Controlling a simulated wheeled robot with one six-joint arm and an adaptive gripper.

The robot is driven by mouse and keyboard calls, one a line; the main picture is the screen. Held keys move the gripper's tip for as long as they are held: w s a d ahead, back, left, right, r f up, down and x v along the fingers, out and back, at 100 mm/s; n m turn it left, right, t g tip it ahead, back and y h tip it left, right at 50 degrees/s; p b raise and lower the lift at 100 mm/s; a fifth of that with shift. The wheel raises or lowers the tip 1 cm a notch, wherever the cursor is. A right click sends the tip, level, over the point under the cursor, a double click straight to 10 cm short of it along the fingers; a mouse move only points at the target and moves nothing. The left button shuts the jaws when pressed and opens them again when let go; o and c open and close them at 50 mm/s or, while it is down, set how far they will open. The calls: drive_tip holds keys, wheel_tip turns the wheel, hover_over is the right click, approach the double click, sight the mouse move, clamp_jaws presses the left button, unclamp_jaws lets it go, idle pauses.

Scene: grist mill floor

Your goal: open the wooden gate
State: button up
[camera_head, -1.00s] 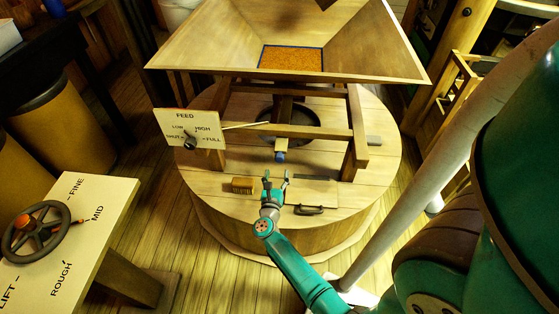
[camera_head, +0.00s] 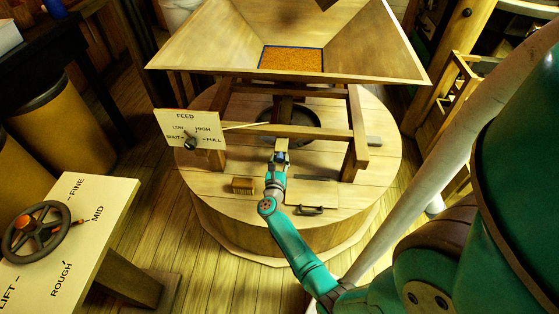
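My gripper (camera_head: 281,160) is at the small wooden block with a blue end, under the front crossbar (camera_head: 315,133) of the hopper stand. Its fingers overlap the block's blue end, and I cannot tell whether they are closed on it. No part in view is labelled as a gate. The block sits at the front of the chute below the hopper (camera_head: 200,48). A slatted wooden frame (camera_head: 450,92) stands at the right, partly hidden by a pale post.
The round wooden millstone cover (camera_head: 222,180) holds a brush-like block (camera_head: 243,185) and a dark handle (camera_head: 311,211), both close to my arm. A FEED dial board (camera_head: 189,126) stands left of the gripper. A handwheel (camera_head: 36,229) is on the pale panel (camera_head: 98,196) at lower left.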

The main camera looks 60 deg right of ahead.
clamp_jaws()
drive_tip(key=v, duration=1)
drive_tip(key=shift+s+a, duration=0.15)
drive_tip(key=shift+s, duration=0.15)
drive_tip(key=o, duration=0.6)
unclamp_jaws()
drive_tip(key=v, duration=1.2)
drive_tip(key=shift+r, duration=0.1)
